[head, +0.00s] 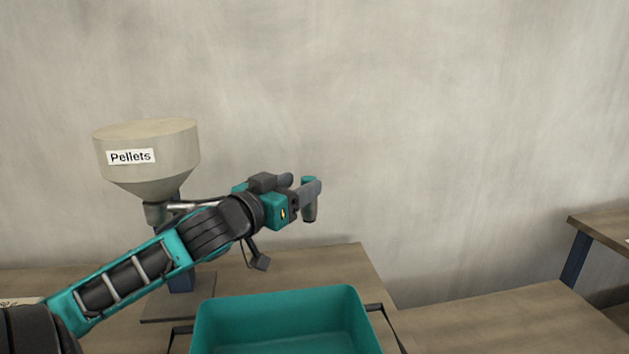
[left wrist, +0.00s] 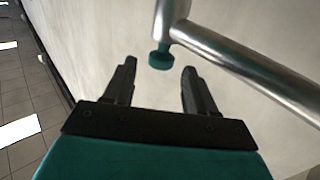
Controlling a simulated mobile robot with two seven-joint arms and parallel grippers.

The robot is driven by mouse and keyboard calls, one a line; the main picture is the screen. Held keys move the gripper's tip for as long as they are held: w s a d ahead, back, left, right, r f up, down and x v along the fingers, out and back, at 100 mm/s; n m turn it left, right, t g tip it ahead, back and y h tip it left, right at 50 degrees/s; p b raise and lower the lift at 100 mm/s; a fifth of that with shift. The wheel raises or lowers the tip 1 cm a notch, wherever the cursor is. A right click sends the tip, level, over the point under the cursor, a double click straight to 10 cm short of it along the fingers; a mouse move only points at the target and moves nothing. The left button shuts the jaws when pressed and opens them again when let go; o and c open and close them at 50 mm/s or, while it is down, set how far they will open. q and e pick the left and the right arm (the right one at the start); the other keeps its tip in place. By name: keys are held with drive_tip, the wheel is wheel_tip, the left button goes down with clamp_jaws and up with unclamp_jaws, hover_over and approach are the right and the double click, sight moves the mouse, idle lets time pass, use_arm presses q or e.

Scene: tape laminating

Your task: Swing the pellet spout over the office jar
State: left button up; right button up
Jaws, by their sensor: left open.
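The pellet hopper (head: 150,155) is a beige funnel labelled "Pellets" at the left of the head view. Its metal spout pipe (head: 182,206) runs right from the funnel's neck and passes behind my left arm. In the left wrist view the shiny spout (left wrist: 245,62) crosses the upper right, with a teal knob (left wrist: 160,60) at its end. My left gripper (head: 312,188) is at the spout's far end. In the wrist view its open fingers (left wrist: 158,75) point toward the knob, which shows just beyond the gap between them; contact cannot be told. No office jar is visible. My right gripper is out of view.
The hopper stands on a wooden bench (head: 325,266) against a plain wall. A teal open bin (head: 280,305) is at the bottom centre. Another wooden surface (head: 510,320) lies lower right, and a table (head: 600,224) stands at the far right.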

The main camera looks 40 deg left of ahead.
sight(313, 177)
use_arm(q)
drive_tip(key=shift+w+a, duration=0.2)
drive_tip(key=shift+w, duration=1.3)
drive_tip(key=shift+w+a, duration=0.15)
drive_tip(key=shift+w, duration=1.35)
clamp_jaws()
